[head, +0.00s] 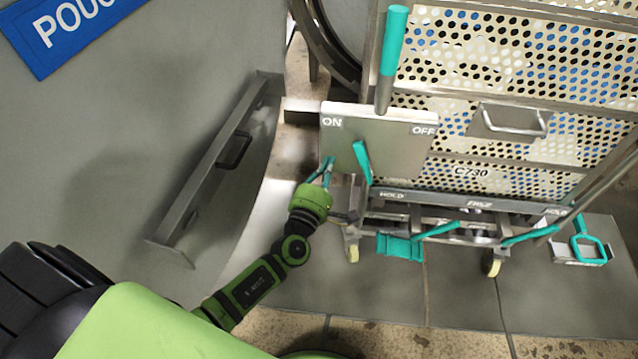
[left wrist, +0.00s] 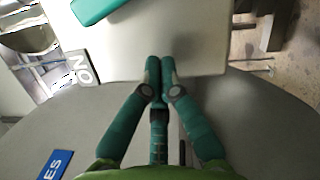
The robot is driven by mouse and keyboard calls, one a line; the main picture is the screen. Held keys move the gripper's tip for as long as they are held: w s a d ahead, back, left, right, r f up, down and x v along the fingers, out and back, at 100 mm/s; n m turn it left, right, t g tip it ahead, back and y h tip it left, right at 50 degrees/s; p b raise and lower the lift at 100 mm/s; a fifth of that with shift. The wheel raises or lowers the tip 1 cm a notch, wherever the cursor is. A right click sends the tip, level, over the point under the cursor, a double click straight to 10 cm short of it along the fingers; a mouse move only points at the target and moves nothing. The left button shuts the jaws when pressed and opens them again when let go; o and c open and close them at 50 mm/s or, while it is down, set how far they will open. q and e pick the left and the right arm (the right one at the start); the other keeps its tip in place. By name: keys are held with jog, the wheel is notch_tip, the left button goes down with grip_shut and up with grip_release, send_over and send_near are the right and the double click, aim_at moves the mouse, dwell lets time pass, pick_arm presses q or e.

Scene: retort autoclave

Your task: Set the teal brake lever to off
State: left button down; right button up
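A large teal-handled lever (head: 393,45) with a grey shaft stands nearly upright at a grey plate (head: 400,138). The plate reads ON at its left and OFF at its right; the shaft crosses its top edge between the labels, leaning slightly right. A shorter teal lever (head: 362,162) shows at the plate's lower edge. My left gripper (head: 327,168) is at the plate's lower left corner, below ON. In the left wrist view its fingertips (left wrist: 160,66) meet with nothing seen between them.
A perforated cart (head: 500,75) on casters stands behind the plate, with a HOLD and FREE rail and teal pedals (head: 400,246) low down. A grey panel with a black handle (head: 234,151) stands left of my gripper. A teal loop handle (head: 590,245) is at right. Open floor lies in front.

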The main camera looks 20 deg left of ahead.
aim_at(364, 163)
pick_arm(q)
jog(key=d, duration=0.2)
jog(key=d+r, duration=0.1)
jog(key=shift+w+d+r+p, duration=0.1)
jog(key=shift+w+d+p, duration=0.25)
jog(key=shift+w, duration=0.05)
pick_arm(e)
jog(key=shift+w+d+r, duration=0.25)
jog(key=shift+d+r, duration=0.15)
jog(key=shift+r, duration=0.1)
pick_arm(q)
jog(key=shift+d+r+m+p, duration=0.25)
jog(key=shift+m+p, duration=0.15)
jog(key=shift+p, duration=0.15)
pick_arm(e)
jog(key=shift+r, duration=0.55)
pick_arm(q)
jog(key=shift+w+d+r+m+p, duration=0.15)
jog(key=shift+m+p, duration=0.15)
jog(key=shift+p, duration=0.15)
pick_arm(e)
jog(key=shift+r, duration=0.45)
